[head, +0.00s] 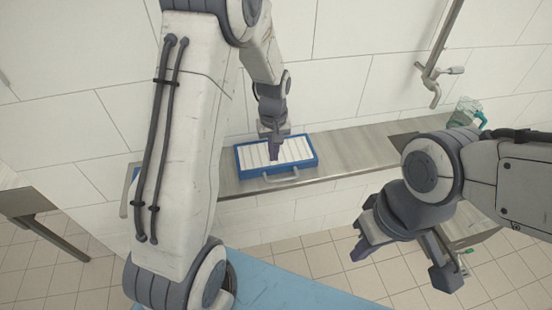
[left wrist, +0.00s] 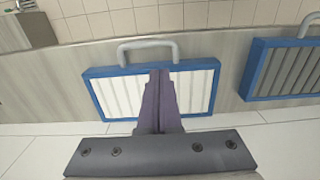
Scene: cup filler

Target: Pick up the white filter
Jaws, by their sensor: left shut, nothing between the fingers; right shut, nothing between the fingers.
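The white filter (head: 298,152) is a flat panel of white pleats in a blue frame, lying on the metal ledge. It also fills the middle of the left wrist view (left wrist: 200,92). Its grey handle (head: 281,182) sticks out on the near side in the head view and shows at the top in the left wrist view (left wrist: 148,43). My left gripper (head: 273,155) is shut and empty, pointing down over the pleats; its fingers (left wrist: 161,74) hide part of them. I cannot tell whether the fingertips touch the filter. My right gripper (head: 365,248) is shut and empty, away from the ledge.
A second blue-framed filter with grey pleats (left wrist: 288,72) lies beside the white one, mostly hidden by my arm in the head view. A wall pipe (head: 437,70) hangs at the upper right.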

